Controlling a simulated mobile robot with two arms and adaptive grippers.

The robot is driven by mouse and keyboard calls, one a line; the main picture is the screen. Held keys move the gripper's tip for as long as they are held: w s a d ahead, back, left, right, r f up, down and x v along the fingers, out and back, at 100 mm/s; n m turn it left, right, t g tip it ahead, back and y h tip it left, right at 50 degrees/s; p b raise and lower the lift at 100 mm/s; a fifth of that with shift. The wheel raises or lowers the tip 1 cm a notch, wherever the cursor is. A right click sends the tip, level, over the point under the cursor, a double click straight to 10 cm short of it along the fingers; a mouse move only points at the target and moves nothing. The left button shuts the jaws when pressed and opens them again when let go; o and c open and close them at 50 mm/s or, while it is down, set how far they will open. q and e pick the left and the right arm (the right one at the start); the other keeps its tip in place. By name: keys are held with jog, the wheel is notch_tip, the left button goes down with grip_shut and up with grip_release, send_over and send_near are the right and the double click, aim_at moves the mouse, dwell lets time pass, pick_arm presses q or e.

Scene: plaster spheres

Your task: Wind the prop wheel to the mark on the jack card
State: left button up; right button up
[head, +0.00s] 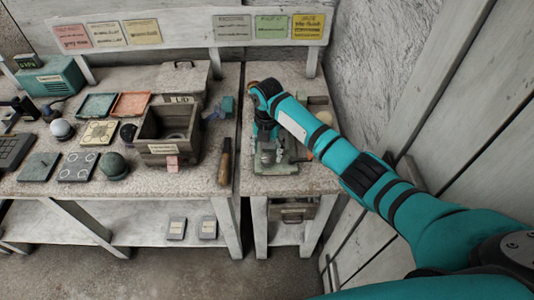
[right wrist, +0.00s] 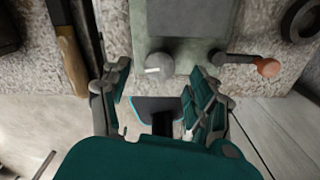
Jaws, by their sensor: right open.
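My right arm reaches over the right-hand bench, and my right gripper (head: 272,160) points down at a green machine base (head: 292,166). In the right wrist view, the gripper (right wrist: 157,72) is open, with a pale round knob (right wrist: 158,66) between its fingertips, apart from both. The knob sits at the near edge of the grey-green machine (right wrist: 190,25). A lever with an orange-brown ball end (right wrist: 267,68) sticks out to its right. I cannot tell which part is the prop wheel. Wall cards, one green (head: 271,28), have unreadable text; I cannot tell which is the jack card.
A wooden box (head: 168,135), a wooden-handled tool (head: 225,160) and several small trays and balls crowd the left bench (head: 210,178). A dark ring (right wrist: 301,20) lies right of the machine. A wall stands close on the right.

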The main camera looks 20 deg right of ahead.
aim_at(267, 157)
notch_tip(267, 157, down, 2)
jog(key=shift+f, duration=0.7)
jog(key=c, duration=0.9)
pick_arm(q)
jog(key=shift+s+d+r, duration=0.15)
jog(key=shift+s+r, duration=0.05)
jog(key=shift+s, duration=0.2)
pick_arm(e)
jog(key=shift+c, duration=1.2)
